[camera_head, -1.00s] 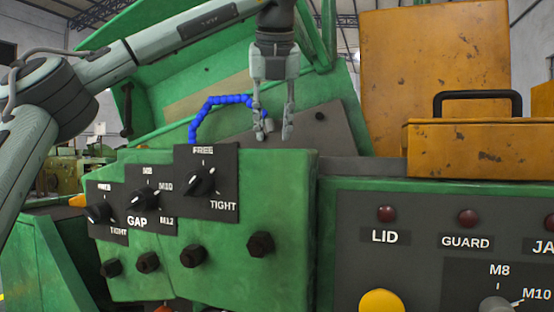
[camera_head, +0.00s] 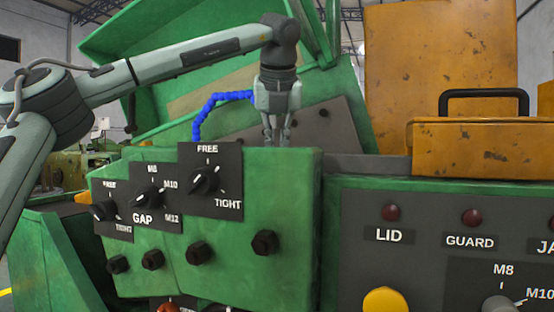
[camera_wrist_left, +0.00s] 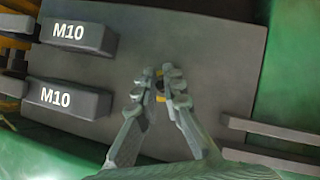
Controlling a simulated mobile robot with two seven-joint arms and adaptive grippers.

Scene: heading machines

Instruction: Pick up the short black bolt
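My left gripper (camera_head: 277,138) points down behind the top edge of the green control housing in the head view, its lower tips hidden. In the left wrist view its two fingers (camera_wrist_left: 160,88) are close together over a dark grey plate (camera_wrist_left: 210,60), with a narrow gap between the tips. A small dark piece with a bit of yellow (camera_wrist_left: 160,97) shows in that gap. I cannot tell whether it is the short black bolt or whether the fingers press on it. My right gripper is in neither view.
Two dark blocks marked M10 (camera_wrist_left: 78,38) (camera_wrist_left: 68,97) lie left of the fingers. The green housing (camera_head: 290,200) carries black knobs and hex heads. A blue segmented hose (camera_head: 205,108) is beside the gripper. An orange lidded box (camera_head: 465,148) stands at right.

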